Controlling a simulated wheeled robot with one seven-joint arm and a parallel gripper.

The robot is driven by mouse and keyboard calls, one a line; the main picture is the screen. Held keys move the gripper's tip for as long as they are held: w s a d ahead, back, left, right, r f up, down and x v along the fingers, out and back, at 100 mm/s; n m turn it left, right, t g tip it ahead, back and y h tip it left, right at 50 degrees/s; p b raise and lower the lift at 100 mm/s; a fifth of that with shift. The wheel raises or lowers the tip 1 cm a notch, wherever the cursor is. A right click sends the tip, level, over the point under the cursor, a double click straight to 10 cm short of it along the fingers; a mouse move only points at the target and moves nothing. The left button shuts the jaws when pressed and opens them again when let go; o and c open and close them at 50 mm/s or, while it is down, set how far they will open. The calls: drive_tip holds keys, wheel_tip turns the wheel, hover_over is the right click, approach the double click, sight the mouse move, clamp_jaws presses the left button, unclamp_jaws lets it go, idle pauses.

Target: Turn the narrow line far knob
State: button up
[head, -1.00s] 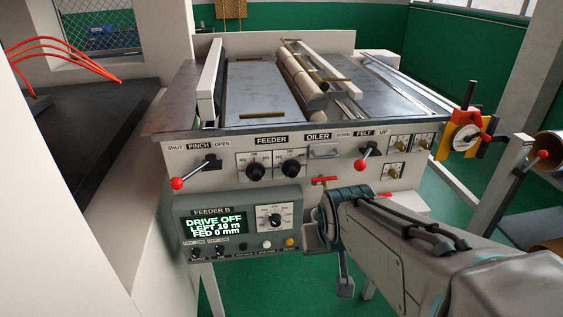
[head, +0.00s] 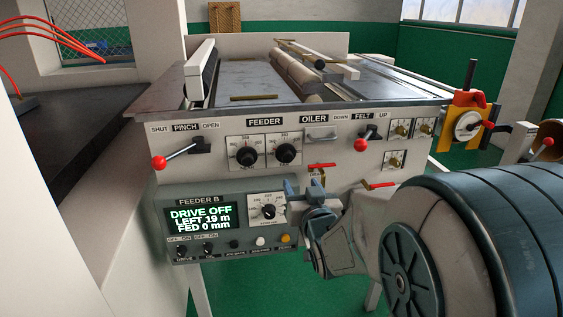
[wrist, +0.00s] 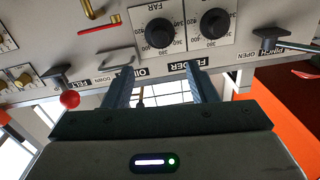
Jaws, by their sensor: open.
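The feeder panel carries two black round knobs side by side on white scale plates. The right one in the head view is the far knob (head: 284,153); in the inverted wrist view the far knob (wrist: 160,33) has "FAR" printed by it. The other knob (head: 247,153) is left of it and also shows in the wrist view (wrist: 215,22). My gripper (head: 303,188) is below and slightly right of the far knob in the head view. In the wrist view my gripper (wrist: 160,68) is open and empty, its fingers apart from both knobs. Whether "narrow line" is marked anywhere is unreadable.
A pinch lever (head: 180,156) with a red ball sticks out at left, and a felt lever (head: 365,138) at right. An oiler handle (head: 322,134) and red-handled valve (head: 322,167) lie close to my gripper. The Feeder B box (head: 213,224) reads DRIVE OFF.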

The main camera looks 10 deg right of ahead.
sight(288, 158)
drive_tip(key=w+p, duration=0.3)
drive_tip(key=w, duration=0.4)
drive_tip(key=w+p, duration=0.4)
drive_tip(key=w, duration=0.2)
drive_tip(key=shift+w+a, duration=0.2)
drive_tip(key=shift+w, duration=0.15)
drive_tip(key=c, duration=1)
